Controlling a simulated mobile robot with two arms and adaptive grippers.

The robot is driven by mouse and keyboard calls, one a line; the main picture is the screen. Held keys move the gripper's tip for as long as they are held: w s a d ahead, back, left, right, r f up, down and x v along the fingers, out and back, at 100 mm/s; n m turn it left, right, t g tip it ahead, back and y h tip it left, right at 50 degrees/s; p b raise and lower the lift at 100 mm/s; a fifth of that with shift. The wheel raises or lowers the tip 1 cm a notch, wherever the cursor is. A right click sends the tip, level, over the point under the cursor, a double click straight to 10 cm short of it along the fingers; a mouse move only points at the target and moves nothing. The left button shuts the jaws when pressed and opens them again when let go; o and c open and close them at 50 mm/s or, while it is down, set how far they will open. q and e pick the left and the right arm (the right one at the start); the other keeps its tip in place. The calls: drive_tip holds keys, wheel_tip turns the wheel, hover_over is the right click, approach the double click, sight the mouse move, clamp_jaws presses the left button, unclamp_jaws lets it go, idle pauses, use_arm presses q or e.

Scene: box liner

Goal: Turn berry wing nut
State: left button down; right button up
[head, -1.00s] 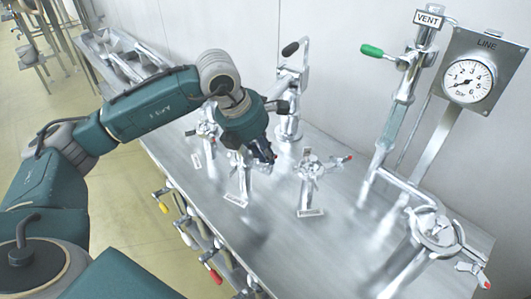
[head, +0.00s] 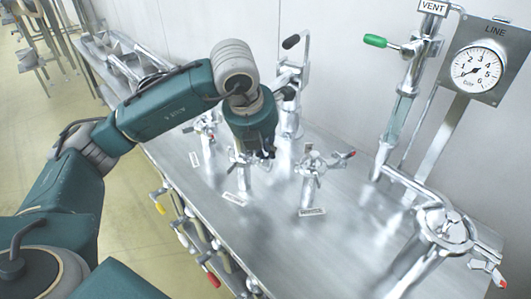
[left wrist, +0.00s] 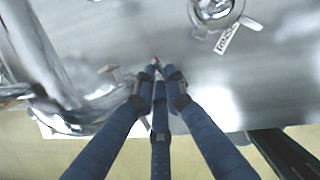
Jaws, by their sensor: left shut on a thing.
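Small steel clamp fittings stand on the bench; the middle one (head: 241,178) is under my left gripper (head: 258,154), with a label plate at its foot too small to read. I cannot tell which is berry. In the left wrist view my left gripper (left wrist: 157,78) has its blue fingers drawn together around a small red-tipped piece (left wrist: 154,61), probably the wing nut's handle. The fingers hide most of it. A similar fitting (head: 312,172) with a red-tipped handle stands to the right, clear of the gripper. My right gripper is not in view.
A label reading RINSE (left wrist: 228,38) lies by a round fitting in the left wrist view. A tall post with a green handle (head: 375,40), a VENT sign and a pressure gauge (head: 476,68) stand right. Coloured-handled valves line the bench's front edge. Bare bench (head: 270,230) lies in front.

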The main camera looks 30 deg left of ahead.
use_arm(q)
drive_tip(key=shift+n, duration=0.4)
drive_tip(key=c, duration=1.8)
unclamp_jaws()
drive_tip(key=v, duration=1.2)
drive_tip(key=shift+d, duration=0.2)
